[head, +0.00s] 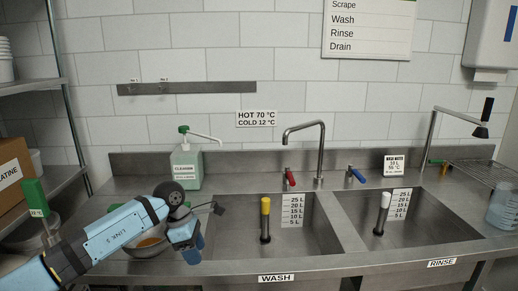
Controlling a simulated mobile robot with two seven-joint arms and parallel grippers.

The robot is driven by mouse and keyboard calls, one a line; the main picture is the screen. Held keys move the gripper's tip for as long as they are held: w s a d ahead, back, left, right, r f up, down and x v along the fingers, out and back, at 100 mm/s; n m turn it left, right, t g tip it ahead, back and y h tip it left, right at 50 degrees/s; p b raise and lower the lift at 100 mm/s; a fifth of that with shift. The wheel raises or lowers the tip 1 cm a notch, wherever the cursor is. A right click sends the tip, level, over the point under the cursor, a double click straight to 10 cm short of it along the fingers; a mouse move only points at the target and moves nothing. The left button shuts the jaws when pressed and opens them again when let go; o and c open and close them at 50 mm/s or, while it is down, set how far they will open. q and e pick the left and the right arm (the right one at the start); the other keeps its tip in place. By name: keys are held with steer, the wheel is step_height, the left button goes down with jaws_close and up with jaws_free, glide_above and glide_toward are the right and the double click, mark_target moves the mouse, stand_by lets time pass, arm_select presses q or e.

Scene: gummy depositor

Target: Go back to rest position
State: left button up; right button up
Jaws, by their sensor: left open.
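My left arm comes in from the left, over the left end of the steel counter. My left gripper (193,254) hangs at its end, pointing down, just left of the wash sink (315,238). It is open, and I see nothing held in it. A steel bowl (145,251) with something orange-brown in it stands on the counter, partly hidden behind my arm and close to the gripper. My right gripper is not in view.
A cleaning pump bottle (186,166) stands behind my arm. The wash sink and the rinse sink (405,228) each hold an upright tube. A tap (320,150) rises between them. A shelf rack (62,110) with boxes is at left; a jug (503,207) is at right.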

arm_select(q)
steer(key=s+d+f+n+t+h, duration=0.2)
steer(key=s+d+f+n+h, duration=0.1)
steer(key=s+d+n+h, duration=1.05)
steer(key=s+a+f+n+t+y, duration=0.35)
steer(key=n+t, duration=0.45)
steer(key=n, duration=0.5)
steer(key=s+a+f+n+t+y, duration=0.2)
steer(key=a+f+n+t+y, duration=0.25)
steer(key=n+t, duration=0.55)
steer(key=s+a+f+n+g+y, duration=0.3)
steer(key=s+a+f+n+g, duration=0.1)
steer(key=s+f+n, duration=0.35)
steer(key=s+a+f+n+g+y, duration=0.35)
steer(key=s+f+n+g, duration=0.2)
steer(key=s+n, duration=0.2)
step_height(320, 180, up, 13)
steer(key=a+m+t+p, duration=0.1)
steer(key=p, duration=1.4)
steer(key=shift+s+h, duration=0.3)
steer(key=shift+s, duration=0.05)
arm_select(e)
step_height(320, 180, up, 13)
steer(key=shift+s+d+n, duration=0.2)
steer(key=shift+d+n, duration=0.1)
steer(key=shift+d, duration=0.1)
